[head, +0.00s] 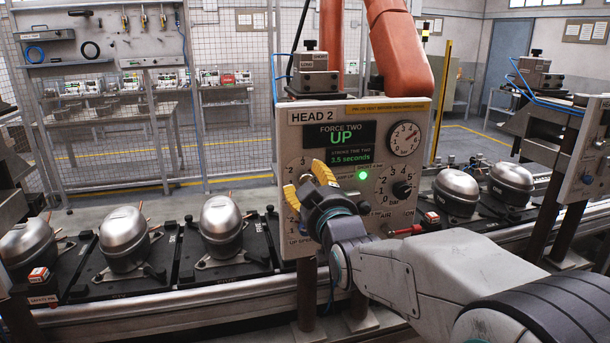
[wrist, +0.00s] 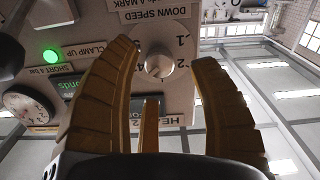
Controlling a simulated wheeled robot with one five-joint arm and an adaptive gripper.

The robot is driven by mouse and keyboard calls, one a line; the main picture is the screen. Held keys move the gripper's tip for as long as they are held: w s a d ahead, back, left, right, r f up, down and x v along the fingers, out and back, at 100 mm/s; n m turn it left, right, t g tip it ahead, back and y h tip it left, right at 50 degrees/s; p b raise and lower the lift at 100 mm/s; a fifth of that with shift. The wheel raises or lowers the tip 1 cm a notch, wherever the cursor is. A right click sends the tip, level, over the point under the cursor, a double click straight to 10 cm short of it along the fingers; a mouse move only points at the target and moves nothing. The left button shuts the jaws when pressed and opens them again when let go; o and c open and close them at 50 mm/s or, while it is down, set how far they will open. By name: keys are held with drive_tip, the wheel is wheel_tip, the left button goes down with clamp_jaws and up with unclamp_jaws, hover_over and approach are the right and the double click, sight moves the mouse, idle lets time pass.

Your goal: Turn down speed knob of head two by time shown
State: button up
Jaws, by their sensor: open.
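The HEAD 2 panel (head: 345,118) stands upright ahead; its display (head: 340,142) reads "FORCE TWO UP" and "STROKE TIME TWO 3.5 seconds". My gripper (head: 306,184) is in front of the panel's left side, yellow fingers spread, hiding the left knob in the head view. In the wrist view, turned upside down, my open gripper (wrist: 168,54) has its fingertips on either side of the round pale knob (wrist: 158,63) by the DOWN SPEED label (wrist: 153,14). The fingers look empty; I cannot tell whether they touch the knob.
A green lamp (head: 361,174), a gauge (head: 403,138) and a black right knob (head: 402,189) are on the panel. Compressors (head: 222,227) sit on black pallets along the conveyor (head: 190,304). An orange robot arm (head: 400,45) stands behind the panel.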

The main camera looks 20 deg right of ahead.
sight(306, 180)
drive_tip(key=shift+w+p, duration=0.5)
drive_tip(key=shift+w, duration=1.45)
clamp_jaws()
